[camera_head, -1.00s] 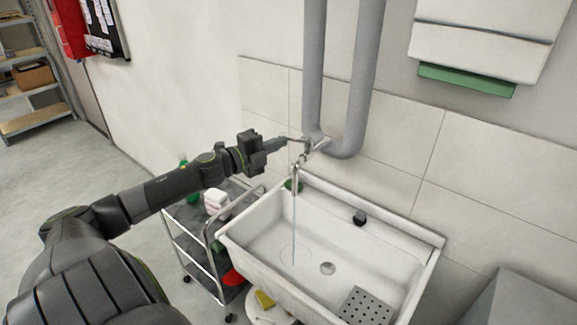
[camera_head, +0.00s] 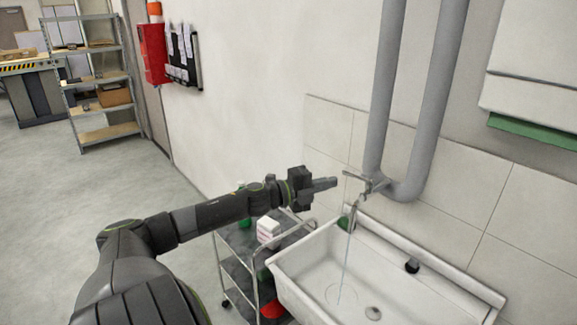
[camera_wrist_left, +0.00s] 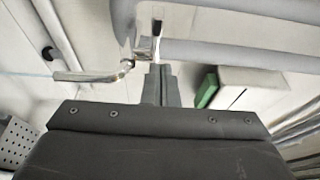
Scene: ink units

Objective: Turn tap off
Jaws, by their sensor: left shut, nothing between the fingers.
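The metal tap (camera_head: 372,184) is on the wall above the sink, below the grey pipes. Its thin lever (camera_head: 353,175) points left toward my gripper. A thin stream of water (camera_head: 346,250) runs from the spout into the white sink (camera_head: 400,279). My left gripper (camera_head: 334,182) is shut and empty, just left of the lever tip. Whether it touches the lever is hard to tell. In the left wrist view the shut fingers (camera_wrist_left: 159,72) lie close to the tap, with the spout (camera_wrist_left: 95,76) to their left. My right gripper is not in view.
A metal trolley (camera_head: 238,263) with bottles and a white box (camera_head: 268,230) stands left of the sink, below my left arm. Grey pipes (camera_head: 428,110) rise behind the tap. A white dispenser (camera_head: 530,85) hangs at the right. The floor at left is clear.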

